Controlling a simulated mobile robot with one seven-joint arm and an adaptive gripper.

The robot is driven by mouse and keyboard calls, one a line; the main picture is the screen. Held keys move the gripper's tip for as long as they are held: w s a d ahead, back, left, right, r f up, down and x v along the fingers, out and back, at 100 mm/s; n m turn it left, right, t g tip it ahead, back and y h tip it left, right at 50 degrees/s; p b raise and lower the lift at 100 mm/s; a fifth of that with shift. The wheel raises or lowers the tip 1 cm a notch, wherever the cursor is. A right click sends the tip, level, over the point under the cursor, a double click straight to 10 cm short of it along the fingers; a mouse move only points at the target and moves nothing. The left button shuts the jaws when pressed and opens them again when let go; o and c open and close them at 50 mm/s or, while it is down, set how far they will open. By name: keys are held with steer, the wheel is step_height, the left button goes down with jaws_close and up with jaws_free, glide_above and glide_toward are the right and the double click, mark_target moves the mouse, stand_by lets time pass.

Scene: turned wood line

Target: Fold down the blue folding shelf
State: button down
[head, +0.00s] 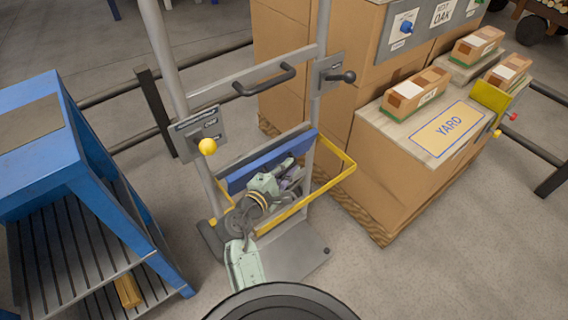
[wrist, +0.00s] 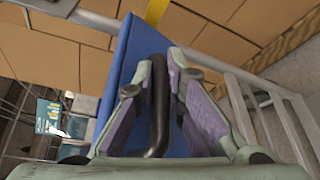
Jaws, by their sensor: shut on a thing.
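The blue folding shelf (head: 240,177) is a flat blue panel on a grey upright hand-truck frame (head: 321,103). In the head view it shows as a slanting blue strip, partly hidden by my gripper (head: 287,172). In the wrist view the blue panel (wrist: 121,70) fills the middle, with a black bar handle (wrist: 158,105) on it. My gripper (wrist: 163,90) has its green and purple fingers on both sides of this handle and is shut on it. The panel's exact angle is hard to tell.
A yellow rail (head: 335,183) loops out around the shelf area. A blue slatted workbench (head: 75,165) stands close on the left. The grey floor (head: 430,270) is clear at front right.

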steer(key=c, duration=1.7)
jaws_free()
steer(key=shift+o, duration=0.2)
steer(key=shift+r, duration=0.15)
step_height(320, 180, up, 10)
steer(key=shift+f, duration=0.1)
